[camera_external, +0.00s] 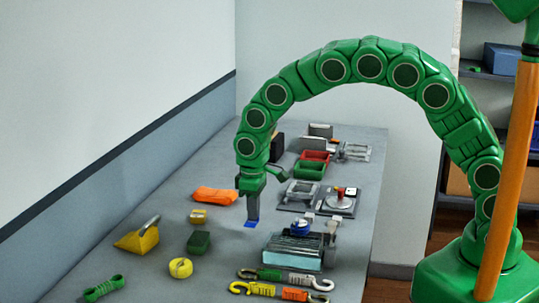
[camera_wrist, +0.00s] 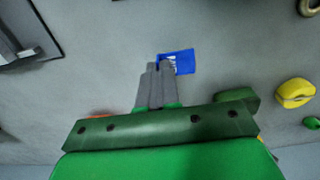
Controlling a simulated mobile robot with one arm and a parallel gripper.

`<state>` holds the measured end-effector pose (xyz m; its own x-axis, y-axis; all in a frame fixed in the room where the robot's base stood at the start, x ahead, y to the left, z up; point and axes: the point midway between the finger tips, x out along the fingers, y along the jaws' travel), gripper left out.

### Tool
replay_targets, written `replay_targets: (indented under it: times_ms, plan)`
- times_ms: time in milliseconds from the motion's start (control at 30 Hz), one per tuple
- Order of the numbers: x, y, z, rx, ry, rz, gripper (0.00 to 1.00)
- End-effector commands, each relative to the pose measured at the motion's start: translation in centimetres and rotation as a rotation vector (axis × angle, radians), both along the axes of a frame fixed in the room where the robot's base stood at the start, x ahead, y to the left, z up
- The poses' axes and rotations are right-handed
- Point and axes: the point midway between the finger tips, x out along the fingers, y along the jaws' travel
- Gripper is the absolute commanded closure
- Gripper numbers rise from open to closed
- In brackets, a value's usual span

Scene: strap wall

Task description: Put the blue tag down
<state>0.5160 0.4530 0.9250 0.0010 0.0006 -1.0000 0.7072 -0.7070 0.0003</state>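The blue tag (camera_external: 251,224) is at the tips of my gripper (camera_external: 252,219), low at the grey table top. In the wrist view the tag (camera_wrist: 180,61) is a small blue piece with a pale mark, sticking out to the right of the fingertips. My gripper's two grey fingers (camera_wrist: 160,66) are close together, shut on the tag, and cover part of it. The gripper points down. I cannot tell whether the tag touches the table.
A glass-like box (camera_external: 293,251) stands right of the tag, with hooked straps (camera_external: 284,274) in front. A dark green block (camera_external: 199,242), yellow roll (camera_external: 180,267), yellow wedge (camera_external: 138,238) and orange pouch (camera_external: 214,195) lie left. Bare table surrounds the tag.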

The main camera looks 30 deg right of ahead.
Motion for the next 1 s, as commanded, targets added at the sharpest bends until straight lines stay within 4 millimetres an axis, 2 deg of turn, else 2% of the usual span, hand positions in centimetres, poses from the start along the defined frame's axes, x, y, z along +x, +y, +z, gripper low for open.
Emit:
replay_targets:
  times_ms: [167,400,800,933,1000]
  plan:
    - [0.4,0.3,-0.6,0.000,0.000,0.000,1.00]
    - [0.3,0.3,-3.7,-0.004,0.005,0.000,1.00]
    - [0.4,0.3,-4.0,-0.001,0.001,0.000,1.00]
    - [0.4,0.3,-4.0,-0.001,0.001,0.000,0.78]
    - [0.4,0.3,-4.0,-0.001,0.001,0.000,0.72]
